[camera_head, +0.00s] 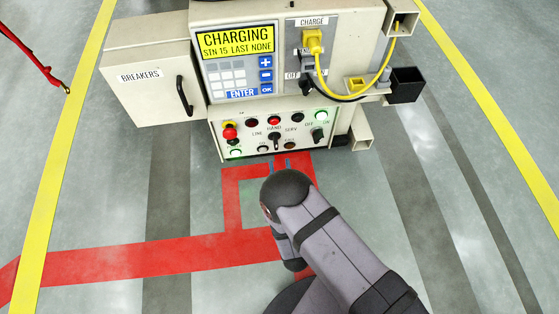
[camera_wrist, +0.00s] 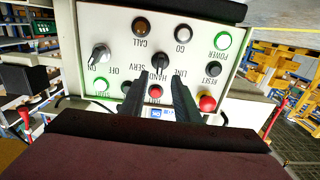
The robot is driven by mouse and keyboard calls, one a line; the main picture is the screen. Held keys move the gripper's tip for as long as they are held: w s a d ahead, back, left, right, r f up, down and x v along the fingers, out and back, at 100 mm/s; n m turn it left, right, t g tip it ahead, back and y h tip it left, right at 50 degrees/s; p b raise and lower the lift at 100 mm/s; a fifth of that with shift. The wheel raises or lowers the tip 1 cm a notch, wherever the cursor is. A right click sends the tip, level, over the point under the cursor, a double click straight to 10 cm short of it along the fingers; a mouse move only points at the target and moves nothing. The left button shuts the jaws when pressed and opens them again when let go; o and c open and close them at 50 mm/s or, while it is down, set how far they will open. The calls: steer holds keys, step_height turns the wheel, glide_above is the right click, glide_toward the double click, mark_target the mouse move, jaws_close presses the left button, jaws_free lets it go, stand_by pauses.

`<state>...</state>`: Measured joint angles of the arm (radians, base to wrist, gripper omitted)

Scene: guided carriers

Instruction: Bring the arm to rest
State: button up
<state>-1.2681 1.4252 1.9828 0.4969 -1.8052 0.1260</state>
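My gripper (camera_wrist: 160,86) shows two dark fingers in the wrist view, spread apart with nothing between them. The fingers point at the control panel (camera_wrist: 188,68), which appears upside down there. The black selector knob (camera_wrist: 159,62) marked HAND, SERV and LINE lies just beyond the fingertips; I cannot tell whether they touch it. In the head view my arm reaches up from the bottom toward the panel (camera_head: 218,133), and most of my gripper is hidden behind my wrist. The same selector knob (camera_head: 275,139) shows just above it.
The breakers box (camera_head: 152,80) is closed, at left. A red emergency button (camera_head: 229,132) is near. Open floor lies on both sides.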

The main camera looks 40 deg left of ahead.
stand_by(0.4)
steer(key=w+d+r+m+g+h+p, duration=0.1)
steer(key=w+d+r+m+h+p, duration=0.1)
steer(key=w+d+r+h+p, duration=0.4)
steer(key=w+d+r+m+g+h+p, duration=0.1)
steer(key=w+d+r+m+g+p, duration=0.25)
steer(key=w, duration=0.55)
steer(key=d+r+h, duration=0.2)
steer(key=d+r, duration=0.3)
steer(key=d, duration=0.2)
steer(key=s+d+r+m+g+h+p, duration=0.1)
steer(key=s+d+r+g+p, duration=0.2)
steer(key=s+d+r, duration=0.4)
steer(key=s+d+r+m+g+h+p, duration=0.1)
steer(key=s+d+r+g+h+p, duration=0.25)
steer(key=d, duration=0.65)
steer(key=s+d+r+m+g+y+p, duration=0.1)
steer(key=s+d+r+m+p, duration=0.15)
steer(key=s+d+r, duration=0.5)
step_height(320, 180, up, 38)
steer(key=n+p, duration=0.1)
steer(key=p, duration=3.7)
steer(key=shift+s+d+g, duration=0.15)
steer(key=shift+d+g, duration=0.25)
steer(key=shift+d, duration=0.05)
